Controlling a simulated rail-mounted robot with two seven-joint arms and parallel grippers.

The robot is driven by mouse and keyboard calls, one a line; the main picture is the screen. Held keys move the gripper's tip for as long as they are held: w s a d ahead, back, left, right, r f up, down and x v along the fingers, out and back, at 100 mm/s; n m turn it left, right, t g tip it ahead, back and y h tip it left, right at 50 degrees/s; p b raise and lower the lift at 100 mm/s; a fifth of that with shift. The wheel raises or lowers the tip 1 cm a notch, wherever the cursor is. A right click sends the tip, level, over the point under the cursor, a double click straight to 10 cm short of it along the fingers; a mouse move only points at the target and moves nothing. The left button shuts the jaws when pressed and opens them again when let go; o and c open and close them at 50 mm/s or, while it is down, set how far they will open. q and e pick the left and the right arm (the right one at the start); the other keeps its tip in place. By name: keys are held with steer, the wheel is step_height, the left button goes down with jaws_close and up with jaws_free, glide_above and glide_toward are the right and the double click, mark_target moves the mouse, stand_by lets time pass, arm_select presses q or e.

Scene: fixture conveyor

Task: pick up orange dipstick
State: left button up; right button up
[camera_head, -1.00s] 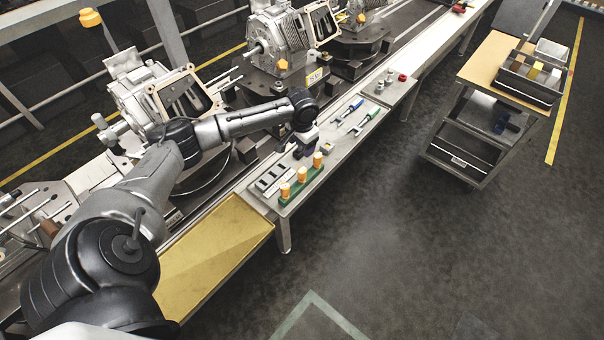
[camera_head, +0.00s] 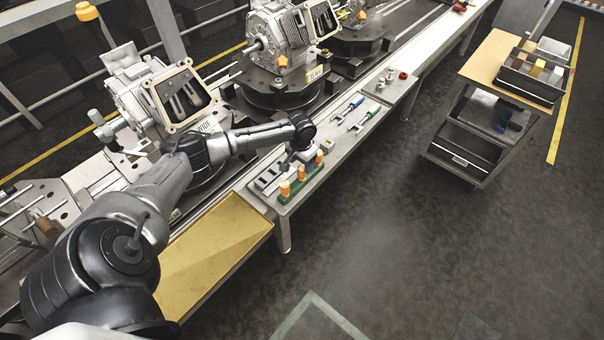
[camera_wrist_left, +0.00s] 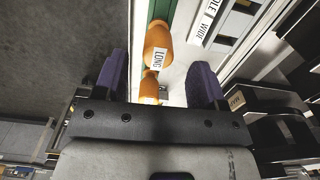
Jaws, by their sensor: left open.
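Several orange dipstick handles stand upright in a green rack (camera_head: 306,185) on the grey bench; three show in the head view, a near-left one (camera_head: 285,189), a middle one (camera_head: 301,172) and a far-right one (camera_head: 319,158). My left gripper (camera_head: 293,160) is low over the bench beside the rack, partly hidden by its own wrist. In the left wrist view, the open purple fingers (camera_wrist_left: 160,80) straddle the line of handles without visible contact. A handle labelled LONG (camera_wrist_left: 158,45) lies ahead, and another orange handle (camera_wrist_left: 149,88) shows between the fingers, partly hidden by the gripper body.
A slotted tray (camera_head: 268,180) lies beside the rack. Blue (camera_head: 355,102) and green (camera_head: 370,112) handled tools lie farther along the bench. Engine housings (camera_head: 278,40) on fixtures line the conveyor behind. A cart (camera_head: 484,130) stands right; the floor between is clear.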

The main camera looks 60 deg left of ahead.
mark_target(302, 167)
arm_select(q)
steer(key=shift+w+f+b, duration=0.15)
steer(key=shift+f+b, duration=0.3)
steer(key=shift+f, duration=1.7)
steer(key=shift+c, duration=0.2)
jaws_close()
